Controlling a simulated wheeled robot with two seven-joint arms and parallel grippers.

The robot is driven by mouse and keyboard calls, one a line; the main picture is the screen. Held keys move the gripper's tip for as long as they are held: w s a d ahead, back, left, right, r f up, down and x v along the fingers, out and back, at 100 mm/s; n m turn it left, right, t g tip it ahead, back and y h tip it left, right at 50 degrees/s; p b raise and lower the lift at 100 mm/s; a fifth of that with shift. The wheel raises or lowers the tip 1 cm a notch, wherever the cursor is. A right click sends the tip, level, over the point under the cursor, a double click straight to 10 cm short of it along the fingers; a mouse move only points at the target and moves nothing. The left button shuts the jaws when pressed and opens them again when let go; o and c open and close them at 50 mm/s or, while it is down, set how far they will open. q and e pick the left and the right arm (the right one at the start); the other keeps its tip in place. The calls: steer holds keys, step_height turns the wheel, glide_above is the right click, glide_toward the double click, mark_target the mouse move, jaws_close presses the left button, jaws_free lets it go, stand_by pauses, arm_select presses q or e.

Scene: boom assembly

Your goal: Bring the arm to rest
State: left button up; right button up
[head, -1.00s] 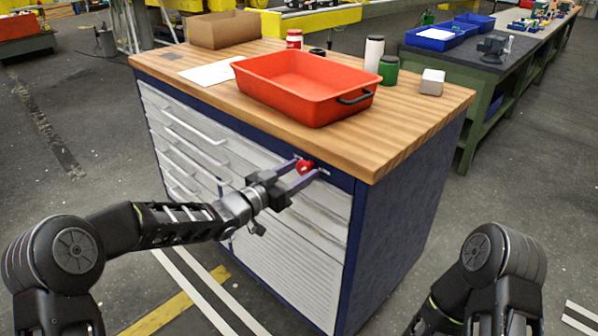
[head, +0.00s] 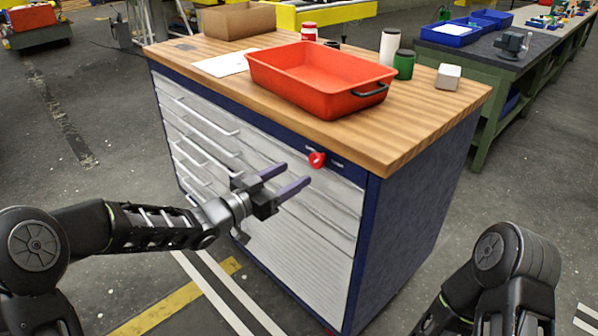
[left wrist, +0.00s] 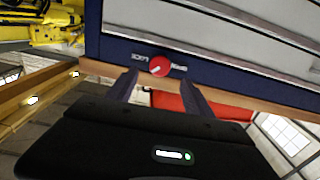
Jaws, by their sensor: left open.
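My left arm comes in from the left in the head view. Its left gripper (head: 289,180) is open and empty, its fingers pointing toward the cabinet front, a little left of and below the red knob (head: 317,160). The knob sits on the dark blue strip under the worktop, apart from the fingers. In the left wrist view the red knob (left wrist: 160,66) shows beyond and between the two fingertips (left wrist: 158,82), beside a small label. My right arm shows at the lower right of the head view, but its gripper is out of view.
The cabinet (head: 262,150) has several grey drawers, all looking shut. On its wooden top (head: 430,120) stand a red tray (head: 320,80), a cardboard box (head: 238,20), a white bottle (head: 389,48) and a green can (head: 403,64). A green bench (head: 480,110) stands behind at right.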

arm_select(q)
steer(key=shift+s, duration=0.1)
steer(key=s+a+f+n+g+y+p, duration=0.15)
steer(key=s+f+n+y, duration=0.35)
steer(key=f, duration=0.7)
steer(key=s+a+f+n+g+y+p, duration=0.1)
steer(key=s+a+f+n+g+y, duration=0.15)
steer(key=s+f, duration=0.75)
steer(key=s+f+n+g+p, duration=0.1)
steer(key=s+f+g, duration=0.3)
steer(key=s+f, duration=0.3)
steer(key=s+f+n+g+y+p, duration=0.1)
steer(key=s+f+g, duration=0.3)
steer(key=s, duration=1.2)
step_height(320, 180, down, 3)
steer(key=shift+s+d+r+n+p, duration=0.1)
steer(key=shift+s+d+n+p, duration=0.2)
steer(key=shift+n+p, duration=0.3)
steer(key=shift+c, duration=0.4)
